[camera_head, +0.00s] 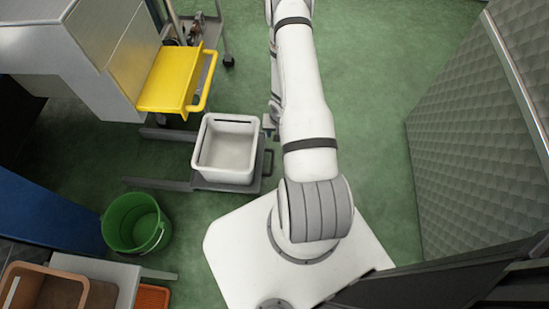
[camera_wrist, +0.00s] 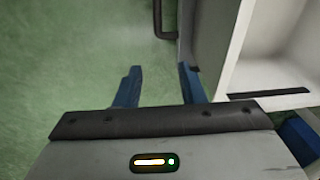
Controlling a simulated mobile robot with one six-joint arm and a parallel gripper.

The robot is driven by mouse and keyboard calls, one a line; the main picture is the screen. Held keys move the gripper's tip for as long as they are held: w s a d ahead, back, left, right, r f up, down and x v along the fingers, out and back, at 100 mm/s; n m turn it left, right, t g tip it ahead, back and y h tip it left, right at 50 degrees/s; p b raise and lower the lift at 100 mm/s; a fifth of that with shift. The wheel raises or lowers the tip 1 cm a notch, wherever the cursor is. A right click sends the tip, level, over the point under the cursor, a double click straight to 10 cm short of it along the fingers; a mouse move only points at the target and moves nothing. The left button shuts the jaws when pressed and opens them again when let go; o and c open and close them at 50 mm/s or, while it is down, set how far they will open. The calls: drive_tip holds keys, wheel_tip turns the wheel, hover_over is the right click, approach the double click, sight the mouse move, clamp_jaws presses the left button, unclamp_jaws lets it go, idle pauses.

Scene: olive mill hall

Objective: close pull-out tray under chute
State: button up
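The grey pull-out tray (camera_head: 256,182) stands out on its rails from the white machine, beside and below the yellow chute (camera_head: 172,80). A white bin (camera_head: 227,150) sits on the tray. The tray's dark bar handle (camera_head: 269,163) is on its right side; it also shows in the wrist view (camera_wrist: 158,22). My gripper (camera_wrist: 160,76) has two blue fingers, apart with nothing between them. It is close to the bin's wall (camera_wrist: 240,45), with the handle beyond the fingertips. In the head view my arm mostly hides the gripper.
A green bucket (camera_head: 135,223) stands on the floor at lower left, near an orange crate (camera_head: 151,297) and a brown bin (camera_head: 45,288). A grey cart (camera_head: 207,30) is behind the chute. A quilted panel (camera_head: 480,140) bounds the right. Green floor is clear between.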

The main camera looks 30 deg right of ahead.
drive_tip(key=y, duration=0.1)
approach(273, 159)
drive_tip(key=shift+m, duration=0.4)
drive_tip(key=f+b, duration=0.1)
drive_tip(key=f, duration=0.1)
drive_tip(key=a+f+b, duration=0.1)
drive_tip(key=f, duration=0.5)
drive_tip(key=shift+a+b, duration=0.4)
drive_tip(key=shift+c, duration=0.3)
clamp_jaws()
